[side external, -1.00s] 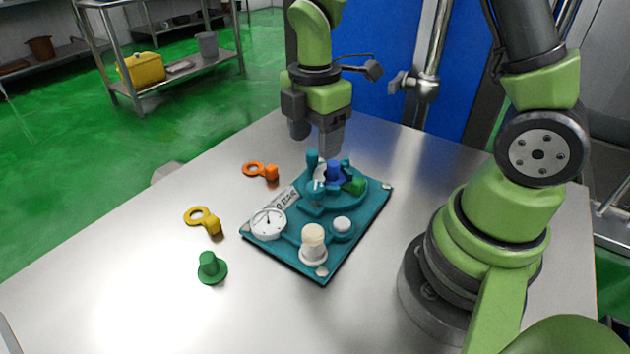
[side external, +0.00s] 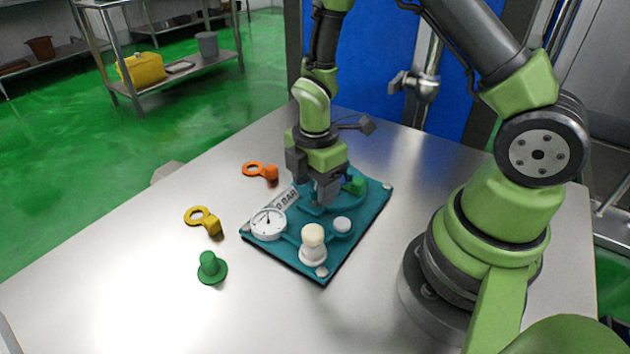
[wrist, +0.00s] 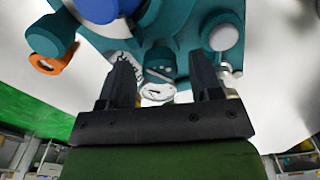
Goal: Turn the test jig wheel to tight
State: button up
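The test jig is a teal plate (side external: 372,208) on the steel table, with a white dial gauge (side external: 268,223) and a "0 BAR" label (side external: 286,197). My gripper (side external: 326,195) is low over the back-middle of the jig and hides much of its round teal fittings. I cannot tell which of them is the wheel. In the wrist view my gripper (wrist: 162,68) is open. A small teal fitting (wrist: 160,58) shows between the fingers, with the gauge (wrist: 157,94) beyond; contact is unclear.
The front-left table is clear.

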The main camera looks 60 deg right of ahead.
jog(key=c, duration=0.8)
jog(key=shift+m, duration=0.3)
jog(key=m, duration=0.4)
jog(key=shift+m, duration=0.3)
jog(key=m, duration=0.5)
jog(key=shift+m, duration=0.3)
jog(key=m, duration=1.3)
jog(key=shift+d, duration=0.1)
jog(key=o, duration=0.9)
